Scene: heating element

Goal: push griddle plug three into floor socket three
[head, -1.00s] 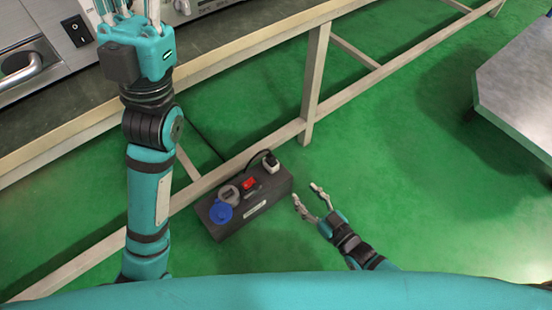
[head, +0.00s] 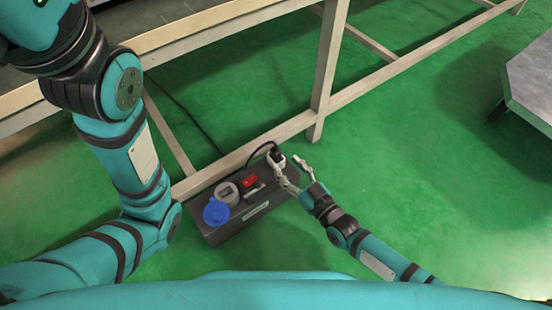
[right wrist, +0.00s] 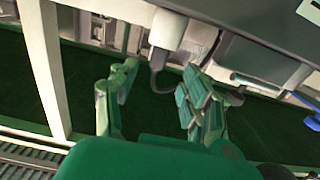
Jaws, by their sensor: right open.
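The dark floor socket box (head: 231,230) stands on the green floor by the frame's lower rail. The white plug (head: 270,158) with its black cable is at the box's far right end; whether it is fully seated cannot be told. It shows as a white cylinder in the right wrist view (right wrist: 167,30), its dark cable curving below. My right gripper (head: 289,171) is open beside the box's right end. One finger overlaps the plug in the head view. In the right wrist view the open fingers (right wrist: 157,95) lie below the plug, one each side of the cable. My left gripper is out of frame.
The box also carries a blue round cover (head: 216,211), a grey round socket (head: 227,192) and a red switch (head: 249,181). A pale metal frame (head: 325,75) runs behind it. A grey table (head: 530,80) stands at the right. Floor between is clear.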

